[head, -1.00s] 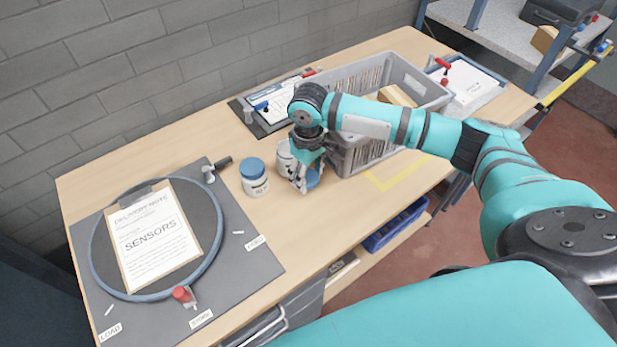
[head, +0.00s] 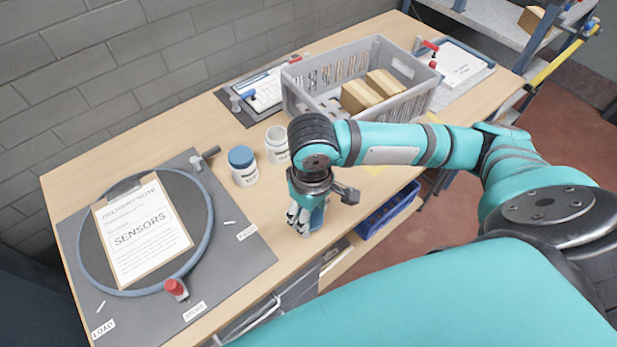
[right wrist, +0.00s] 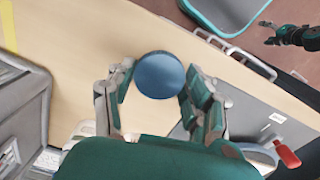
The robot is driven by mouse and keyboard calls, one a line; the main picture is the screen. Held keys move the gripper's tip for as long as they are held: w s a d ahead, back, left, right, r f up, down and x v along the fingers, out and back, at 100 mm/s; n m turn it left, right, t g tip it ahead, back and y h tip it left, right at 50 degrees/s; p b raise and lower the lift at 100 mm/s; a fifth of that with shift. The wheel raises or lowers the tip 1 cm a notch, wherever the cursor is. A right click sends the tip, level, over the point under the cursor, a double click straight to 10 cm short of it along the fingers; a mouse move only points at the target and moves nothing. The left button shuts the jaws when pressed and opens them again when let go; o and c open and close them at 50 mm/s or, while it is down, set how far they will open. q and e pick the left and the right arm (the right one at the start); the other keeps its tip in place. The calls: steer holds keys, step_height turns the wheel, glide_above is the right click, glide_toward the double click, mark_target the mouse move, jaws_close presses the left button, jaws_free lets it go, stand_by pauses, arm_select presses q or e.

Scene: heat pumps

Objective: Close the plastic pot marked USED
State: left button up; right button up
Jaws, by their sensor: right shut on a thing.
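A white pot (head: 277,145) stands open on the table, just left of my right arm. A second white pot (head: 243,167) beside it has a blue lid on. The print on both labels is too small to read. My right gripper (head: 304,220) is near the table's front edge, in front of the pots and apart from them. It is shut on a loose round blue lid (right wrist: 159,75), which shows between the fingers in the right wrist view. What looks like my left gripper (right wrist: 272,32) is small at that view's upper right; its opening is unclear.
A grey crate (head: 300,104) with cardboard boxes (head: 372,90) stands behind my right arm. A grey mat (head: 235,262) with a ring and a SENSORS clipboard (head: 143,230) lies at left. A blue bin (head: 388,212) sits below the tabletop.

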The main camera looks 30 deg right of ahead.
stand_by(0.3)
steer(key=w+r+m, duration=0.1)
steer(key=r, duration=0.1)
steer(key=w+r+m, duration=0.1)
steer(key=r, duration=0.2)
steer(key=r+m, duration=0.1)
steer(key=r, duration=0.2)
steer(key=shift+w+r, duration=0.1)
steer(key=shift+w, duration=0.3)
steer(key=shift+d+r, duration=0.1)
steer(key=shift+r, duration=0.1)
